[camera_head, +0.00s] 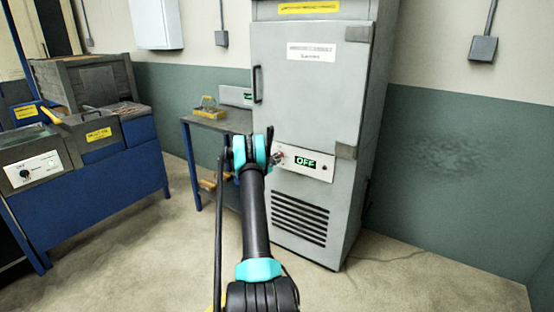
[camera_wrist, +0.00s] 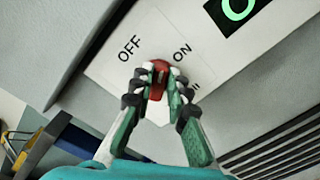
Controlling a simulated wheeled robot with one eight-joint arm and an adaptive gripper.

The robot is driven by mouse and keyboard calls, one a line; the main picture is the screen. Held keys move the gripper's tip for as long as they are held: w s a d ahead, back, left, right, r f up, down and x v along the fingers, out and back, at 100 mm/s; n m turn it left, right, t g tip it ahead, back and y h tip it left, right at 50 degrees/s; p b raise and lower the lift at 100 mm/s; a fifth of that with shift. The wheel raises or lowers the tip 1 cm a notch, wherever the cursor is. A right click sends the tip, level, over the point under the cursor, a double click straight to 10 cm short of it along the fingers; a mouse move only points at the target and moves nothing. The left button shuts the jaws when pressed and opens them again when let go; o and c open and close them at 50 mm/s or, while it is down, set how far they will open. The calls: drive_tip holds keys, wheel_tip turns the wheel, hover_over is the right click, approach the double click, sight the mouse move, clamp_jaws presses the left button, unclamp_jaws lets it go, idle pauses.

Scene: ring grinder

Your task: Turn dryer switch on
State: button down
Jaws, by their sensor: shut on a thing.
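The dryer (camera_head: 305,85) is a tall grey cabinet with a closed door. Its white control panel (camera_head: 318,174) carries a display (camera_head: 306,162) reading OFF in green. In the wrist view, the switch is a red knob (camera_wrist: 160,68) on the panel (camera_wrist: 100,72), between the printed words OFF on the left and ON on the right. My gripper (camera_wrist: 157,88) is shut on the red knob, one finger on each side. The fingers hide part of the knob, and I cannot tell exactly which way it points. In the head view my arm hides the area left of the panel.
A vent grille (camera_head: 300,217) lies below the panel. A small dark table (camera_head: 213,122) stands left of the dryer, and a blue machine (camera_head: 100,140) stands further left. The floor (camera_head: 420,280) to the right is clear.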

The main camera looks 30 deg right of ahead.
drive_tip(key=m, duration=0.6)
drive_tip(key=shift+s+f, duration=0.15)
drive_tip(key=shift+f, duration=0.2)
drive_tip(key=shift+m, duration=0.4)
drive_tip(key=c, duration=1.5)
unclamp_jaws()
drive_tip(key=v, duration=1.2)
